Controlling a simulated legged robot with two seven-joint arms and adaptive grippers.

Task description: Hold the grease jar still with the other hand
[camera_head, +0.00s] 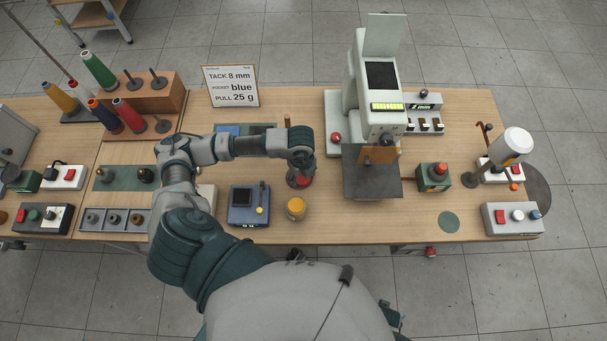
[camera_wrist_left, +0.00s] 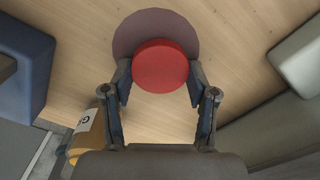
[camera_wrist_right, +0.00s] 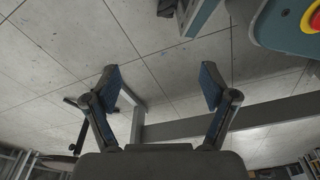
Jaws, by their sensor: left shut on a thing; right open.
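An amber jar (camera_head: 296,208) stands on the table in front of my left gripper. In the left wrist view a part of an orange jar (camera_wrist_left: 90,139) with a white label starting with "G" shows at lower left, outside the fingers; it looks like the grease jar. My left gripper (camera_head: 301,174) is shut on a round red-topped piece (camera_wrist_left: 160,66) with a wider dull disc under it, at the table. The fingers touch its sides. My right gripper (camera_wrist_right: 155,85) is open and empty, over the grey tiled floor.
A blue device (camera_head: 248,206) stands left of the jar. A tall grey press (camera_head: 371,110) stands to the right. A sign (camera_head: 231,86) and thread spools (camera_head: 129,115) are at the back left. Bare table lies between jar and press.

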